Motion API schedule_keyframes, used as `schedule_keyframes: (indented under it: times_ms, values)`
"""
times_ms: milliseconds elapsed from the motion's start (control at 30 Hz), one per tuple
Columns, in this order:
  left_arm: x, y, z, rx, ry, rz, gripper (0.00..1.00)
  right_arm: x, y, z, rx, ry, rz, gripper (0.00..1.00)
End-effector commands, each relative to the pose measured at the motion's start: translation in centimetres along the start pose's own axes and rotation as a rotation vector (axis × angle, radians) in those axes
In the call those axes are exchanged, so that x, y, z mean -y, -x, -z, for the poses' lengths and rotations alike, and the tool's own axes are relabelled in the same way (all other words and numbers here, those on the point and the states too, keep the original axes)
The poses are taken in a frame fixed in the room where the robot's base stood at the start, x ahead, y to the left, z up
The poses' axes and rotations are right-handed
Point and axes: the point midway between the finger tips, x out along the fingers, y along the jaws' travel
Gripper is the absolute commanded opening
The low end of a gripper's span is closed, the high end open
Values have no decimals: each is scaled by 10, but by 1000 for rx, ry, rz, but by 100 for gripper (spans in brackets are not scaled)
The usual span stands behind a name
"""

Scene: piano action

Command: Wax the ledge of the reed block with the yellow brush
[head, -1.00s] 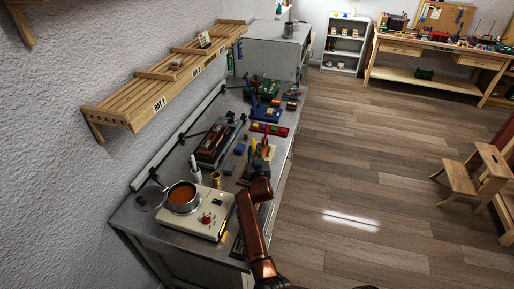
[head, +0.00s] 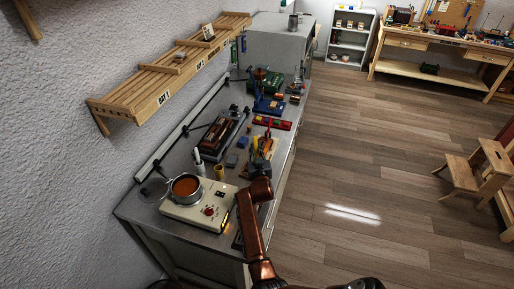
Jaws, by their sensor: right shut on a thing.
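My right gripper (head: 260,167) is small and dark at the front right part of the steel bench, its arm coming up from the bottom. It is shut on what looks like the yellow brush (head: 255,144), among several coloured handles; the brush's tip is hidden. A long brown wooden piece (head: 218,136) in a dark tray, which may be the reed block, lies left of the gripper; its ledge is too small to make out. A pot of orange-brown wax (head: 186,187) stands on a cream heater (head: 196,211) at the near left. My left gripper is out of view.
A white bottle (head: 199,162) and a yellow cylinder (head: 219,172) stand between heater and gripper. Red and blue parts (head: 271,123) lie farther back. A slatted wooden shelf (head: 165,77) hangs on the left wall above the bench.

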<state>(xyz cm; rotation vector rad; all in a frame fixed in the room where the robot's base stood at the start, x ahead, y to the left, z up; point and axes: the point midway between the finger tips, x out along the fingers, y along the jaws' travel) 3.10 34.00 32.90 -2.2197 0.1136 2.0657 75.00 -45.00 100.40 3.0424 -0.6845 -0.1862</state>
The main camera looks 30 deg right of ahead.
Motion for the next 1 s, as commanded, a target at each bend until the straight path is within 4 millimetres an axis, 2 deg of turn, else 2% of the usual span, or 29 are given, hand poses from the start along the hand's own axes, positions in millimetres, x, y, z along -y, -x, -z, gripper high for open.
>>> schedule_keyframes:
  times_ms: [233, 567, 1000]
  values:
    - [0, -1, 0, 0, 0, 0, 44, 1, -5, 1, -1, -2, 4, 0]
    - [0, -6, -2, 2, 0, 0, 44, -12, -27, 4, -1, -1, 1, 0]
    - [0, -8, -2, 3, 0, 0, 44, -15, -32, 5, -1, 0, 0, 0]
